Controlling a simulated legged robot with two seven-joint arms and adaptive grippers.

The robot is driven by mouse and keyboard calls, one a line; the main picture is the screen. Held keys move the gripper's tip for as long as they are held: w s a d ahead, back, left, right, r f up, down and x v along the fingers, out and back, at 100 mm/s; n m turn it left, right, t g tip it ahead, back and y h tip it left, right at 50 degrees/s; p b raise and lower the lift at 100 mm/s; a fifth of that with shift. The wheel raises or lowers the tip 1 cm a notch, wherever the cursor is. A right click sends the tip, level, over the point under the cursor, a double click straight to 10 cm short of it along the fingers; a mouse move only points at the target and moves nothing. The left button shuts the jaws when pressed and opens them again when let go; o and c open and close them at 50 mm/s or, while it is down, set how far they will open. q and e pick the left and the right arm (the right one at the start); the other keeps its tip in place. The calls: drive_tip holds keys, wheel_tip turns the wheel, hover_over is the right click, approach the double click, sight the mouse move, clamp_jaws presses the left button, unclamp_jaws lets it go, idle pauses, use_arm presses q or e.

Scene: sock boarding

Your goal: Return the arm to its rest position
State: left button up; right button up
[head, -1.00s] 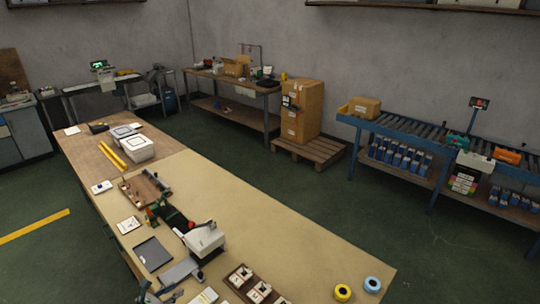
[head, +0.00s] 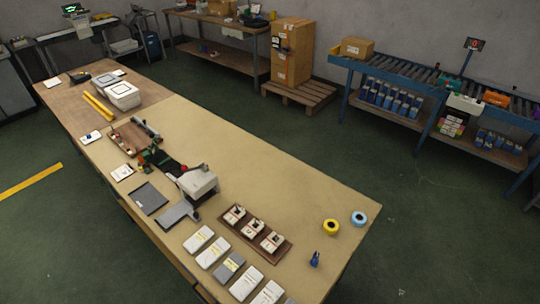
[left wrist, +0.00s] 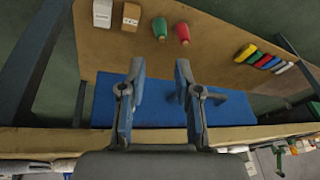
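My left gripper (left wrist: 158,80) shows in the left wrist view. Its two blue-grey fingers stand apart, with nothing between them. Beyond the fingertips are a brown board (left wrist: 215,50) and a blue surface (left wrist: 165,104), both apart from the fingers as far as I can tell. Neither gripper shows in the head view, and my right gripper is in no view now.
The long workbench (head: 290,180) holds a white machine (head: 198,182), a dark flat plate (head: 148,198), a brown tray with white blocks (head: 255,230), a row of white cards (head: 213,252), yellow tape (head: 331,226) and blue tape (head: 358,218). A small blue item (head: 315,259) stands near the front edge.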

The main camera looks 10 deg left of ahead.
use_arm(q)
drive_tip(key=s+d+f+g, duration=0.1)
drive_tip(key=s+f, duration=0.2)
drive_tip(key=f, duration=1.2)
drive_tip(key=s+d+f+g+h, duration=0.1)
drive_tip(key=s+f, duration=0.2)
drive_tip(key=f, duration=1.2)
drive_tip(key=shift+s, duration=0.25)
